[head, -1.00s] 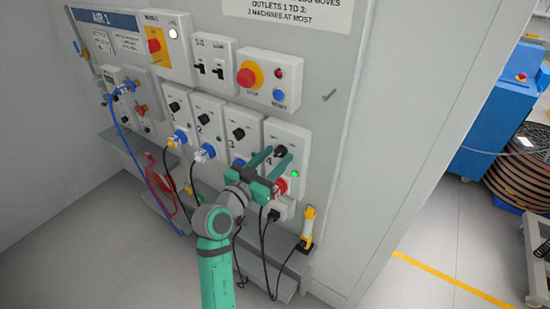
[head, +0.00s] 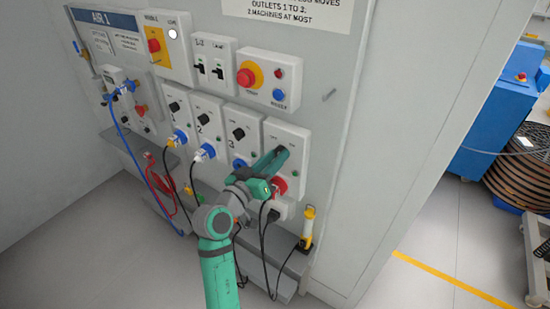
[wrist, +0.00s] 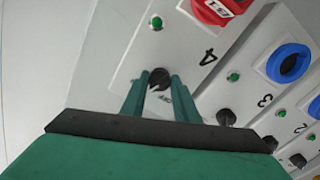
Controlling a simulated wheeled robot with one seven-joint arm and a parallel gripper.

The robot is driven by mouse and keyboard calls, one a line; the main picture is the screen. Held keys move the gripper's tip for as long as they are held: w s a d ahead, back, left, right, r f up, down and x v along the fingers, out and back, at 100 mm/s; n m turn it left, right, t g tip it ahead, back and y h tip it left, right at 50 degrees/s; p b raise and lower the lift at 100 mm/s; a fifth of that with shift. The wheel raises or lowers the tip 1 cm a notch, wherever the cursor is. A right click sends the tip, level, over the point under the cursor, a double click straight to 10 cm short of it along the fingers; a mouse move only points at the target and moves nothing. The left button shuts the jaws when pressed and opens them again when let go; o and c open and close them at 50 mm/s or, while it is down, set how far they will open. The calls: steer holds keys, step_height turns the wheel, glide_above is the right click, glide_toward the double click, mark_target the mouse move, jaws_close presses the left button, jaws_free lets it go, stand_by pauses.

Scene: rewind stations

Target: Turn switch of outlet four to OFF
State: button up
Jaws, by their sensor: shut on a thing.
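Outlet four (head: 299,142) is the rightmost white panel in the lower row, with a red socket (head: 280,186) below its switch. In the wrist view, its black switch knob (wrist: 160,78) sits between the two green fingers of my gripper (wrist: 161,84), which is shut on it. In the head view my gripper (head: 279,154) hides the knob, so its exact pointing is hard to tell. The outlet's small green lamp (head: 295,173) looks dull; it also shows in the wrist view (wrist: 157,22).
Outlet three (head: 238,135) with a similar knob is just to the left. A red and yellow stop button box (head: 268,80) is above. A yellow-handled tool (head: 308,225) hangs below right. Black cables hang under the outlets. The floor to the right is open.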

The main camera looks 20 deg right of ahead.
steer(key=n, duration=1.3)
steer(key=shift+n, duration=0.3)
stand_by(0.4)
steer(key=o, duration=1.1)
steer(key=shift+c, duration=0.2)
steer(key=shift+r, duration=0.1)
steer(key=v, duration=1.1)
steer(key=shift+d, duration=0.1)
